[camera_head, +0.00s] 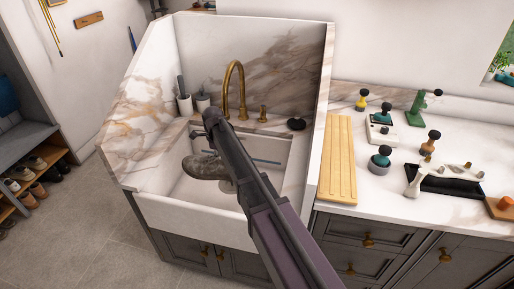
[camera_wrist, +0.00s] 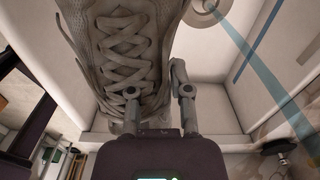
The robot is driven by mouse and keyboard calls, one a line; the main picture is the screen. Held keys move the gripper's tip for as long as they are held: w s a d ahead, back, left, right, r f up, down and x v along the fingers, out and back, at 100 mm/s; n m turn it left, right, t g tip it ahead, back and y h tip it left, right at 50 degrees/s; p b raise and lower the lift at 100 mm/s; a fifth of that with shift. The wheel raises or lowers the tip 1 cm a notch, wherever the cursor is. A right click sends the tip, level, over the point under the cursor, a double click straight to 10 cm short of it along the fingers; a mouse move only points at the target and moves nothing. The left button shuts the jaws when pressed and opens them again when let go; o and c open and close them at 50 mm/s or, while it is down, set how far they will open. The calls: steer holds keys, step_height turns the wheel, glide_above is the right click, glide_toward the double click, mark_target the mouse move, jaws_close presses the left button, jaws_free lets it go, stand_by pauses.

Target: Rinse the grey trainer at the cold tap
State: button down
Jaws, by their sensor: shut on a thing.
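The grey trainer (camera_head: 203,167) is in the white sink basin (camera_head: 180,208), left of my arm in the head view. In the wrist view the trainer (camera_wrist: 122,45) shows its laces and fills the upper left. My gripper (camera_wrist: 158,84) is shut on the trainer; one finger lies over the laces, the other at its right side. The brass tap (camera_head: 241,88) arches at the back of the basin, its spout end partly behind my arm. A translucent blue band (camera_wrist: 258,68), like running water, passes right of the trainer towards the drain (camera_wrist: 205,12).
Marbled walls enclose the sink's back and sides. A wooden board (camera_head: 338,160) lies right of the sink, and several brushes and small tools crowd the counter (camera_head: 460,130) beyond. A shoe rack (camera_head: 30,165) stands far left.

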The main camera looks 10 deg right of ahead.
step_height(320, 180, up, 23)
steer(key=p, duration=2.1)
steer(key=shift+p, duration=0.4)
steer(key=shift+s, duration=0.2)
